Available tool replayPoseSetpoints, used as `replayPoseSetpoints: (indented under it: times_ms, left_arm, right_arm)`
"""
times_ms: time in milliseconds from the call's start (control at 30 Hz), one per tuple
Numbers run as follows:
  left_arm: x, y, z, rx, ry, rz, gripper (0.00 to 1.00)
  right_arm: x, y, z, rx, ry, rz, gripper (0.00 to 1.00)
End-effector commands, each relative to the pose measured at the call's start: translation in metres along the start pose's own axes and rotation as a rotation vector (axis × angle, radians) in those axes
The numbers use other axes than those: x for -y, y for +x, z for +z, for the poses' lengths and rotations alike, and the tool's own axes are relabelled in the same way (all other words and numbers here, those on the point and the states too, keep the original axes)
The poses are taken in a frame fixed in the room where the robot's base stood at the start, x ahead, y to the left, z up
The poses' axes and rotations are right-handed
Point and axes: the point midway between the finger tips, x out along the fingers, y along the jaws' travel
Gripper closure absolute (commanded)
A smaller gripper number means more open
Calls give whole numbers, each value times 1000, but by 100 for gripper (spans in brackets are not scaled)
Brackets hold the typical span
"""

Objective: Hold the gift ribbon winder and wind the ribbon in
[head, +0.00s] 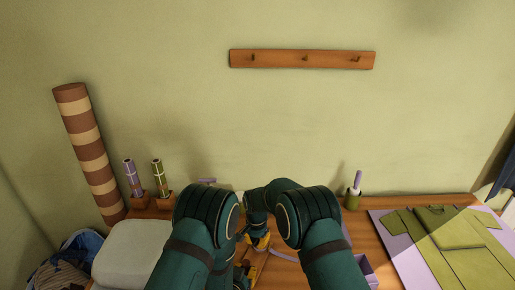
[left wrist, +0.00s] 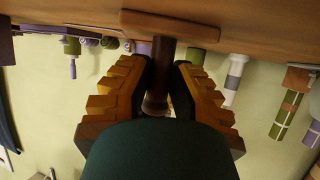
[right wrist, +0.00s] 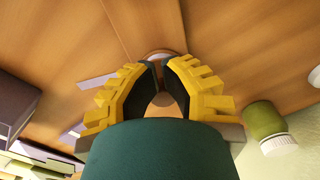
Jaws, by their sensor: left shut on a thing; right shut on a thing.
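The gift ribbon winder is mostly hidden by my arms in the head view. In the left wrist view its dark brown upright handle (left wrist: 163,68) stands between the fingers of my left gripper (left wrist: 166,66), which is shut on it. In the right wrist view my right gripper (right wrist: 161,66) is shut on a small part of the winder; a round wooden end (right wrist: 162,100) shows between the fingers. In the head view my left gripper (head: 243,277) is just below my right gripper (head: 260,243). A lavender ribbon (head: 285,257) runs off to the right along the table.
A purple box (head: 364,266) stands right of my arms. A green pot (head: 352,201) is at the table's back. An olive shirt (head: 445,242) lies on lavender paper at right. A pale cushion (head: 130,252), small paper rolls (head: 157,178) and a striped roll (head: 88,150) are at left.

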Motion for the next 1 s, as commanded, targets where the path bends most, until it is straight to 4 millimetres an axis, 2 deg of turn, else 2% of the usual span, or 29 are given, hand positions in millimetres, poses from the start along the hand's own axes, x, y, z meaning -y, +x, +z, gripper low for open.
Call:
replayPoseSetpoints:
  times_ms: [600,1000]
  left_arm:
    - [0,-1,3,9,0,1,100]
    - [0,-1,3,9,0,1,100]
  right_arm:
    - [6,-3,-4,-7,0,-6,100]
    - [9,-6,4,-5,0,-5,100]
